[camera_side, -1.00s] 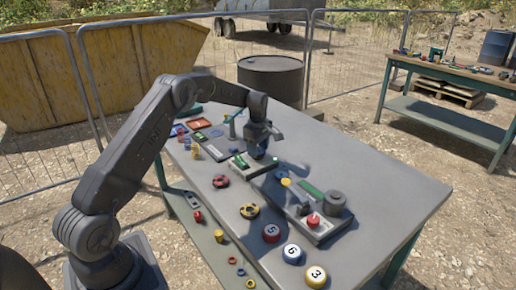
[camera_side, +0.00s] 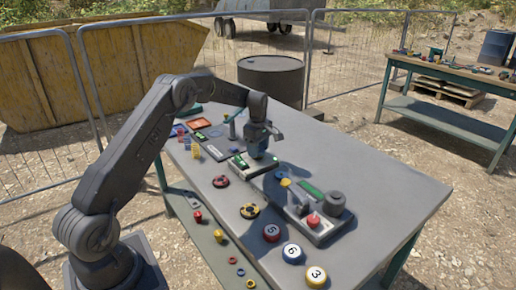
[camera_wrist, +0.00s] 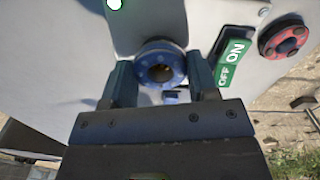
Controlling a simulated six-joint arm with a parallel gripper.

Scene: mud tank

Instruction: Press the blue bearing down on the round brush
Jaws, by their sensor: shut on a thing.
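My gripper (camera_side: 258,154) is over the grey board with a green panel (camera_side: 239,162) near the middle of the table. In the wrist view its two fingers (camera_wrist: 160,82) stand on either side of the blue bearing (camera_wrist: 145,76), a ring with a dark central hole, and are shut on it. The bearing is too small to make out clearly in the side view. I cannot make out the round brush in either view, and what lies under the bearing is hidden.
A green ON/OFF switch (camera_wrist: 231,62) and a red round part (camera_wrist: 284,38) lie right of the gripper in the wrist view. A board with a red button (camera_side: 313,220) and grey cylinder (camera_side: 336,202) stands nearer. Numbered discs line the front edge. The table's right side is clear.

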